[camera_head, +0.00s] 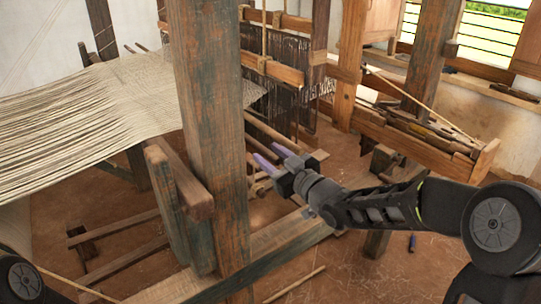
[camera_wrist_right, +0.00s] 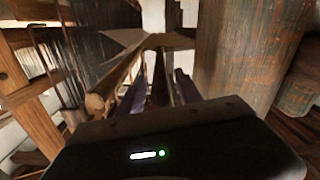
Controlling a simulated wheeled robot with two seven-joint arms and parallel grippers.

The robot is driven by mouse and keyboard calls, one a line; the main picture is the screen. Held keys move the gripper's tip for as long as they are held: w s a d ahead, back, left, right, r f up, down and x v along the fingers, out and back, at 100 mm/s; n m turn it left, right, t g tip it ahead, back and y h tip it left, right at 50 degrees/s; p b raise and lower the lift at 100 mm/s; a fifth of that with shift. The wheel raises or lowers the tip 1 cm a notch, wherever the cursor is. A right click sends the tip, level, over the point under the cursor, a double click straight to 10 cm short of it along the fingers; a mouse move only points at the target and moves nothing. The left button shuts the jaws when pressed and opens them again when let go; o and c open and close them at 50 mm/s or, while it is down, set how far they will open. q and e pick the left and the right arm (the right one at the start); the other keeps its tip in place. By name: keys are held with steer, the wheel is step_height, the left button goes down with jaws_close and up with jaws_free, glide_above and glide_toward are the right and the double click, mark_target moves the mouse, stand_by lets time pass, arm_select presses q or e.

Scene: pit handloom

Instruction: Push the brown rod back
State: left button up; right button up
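A brown rod (camera_wrist_right: 113,85) with a round end shows in the wrist view, just left of my right gripper's fingers. In the head view, several similar brown rods (camera_head: 272,133) lie close together beyond the gripper, and I cannot tell which of them it is. My right gripper (camera_head: 273,155) reaches in from the right, among the rods under the loom. Its two purple fingers stand apart, also in the wrist view (camera_wrist_right: 161,92). Whether a finger touches the rod is unclear. Of my left arm only a dark link shows at the lower left; its gripper is out of view.
A thick wooden post (camera_head: 212,130) stands just left of my right gripper. White warp threads (camera_head: 90,100) stretch at the left, and dark heddles (camera_head: 285,75) hang behind. A wooden beam (camera_head: 270,250) runs below. A wooden trough (camera_head: 415,135) stands at the right.

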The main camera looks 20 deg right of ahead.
jaws_close()
stand_by(1.3)
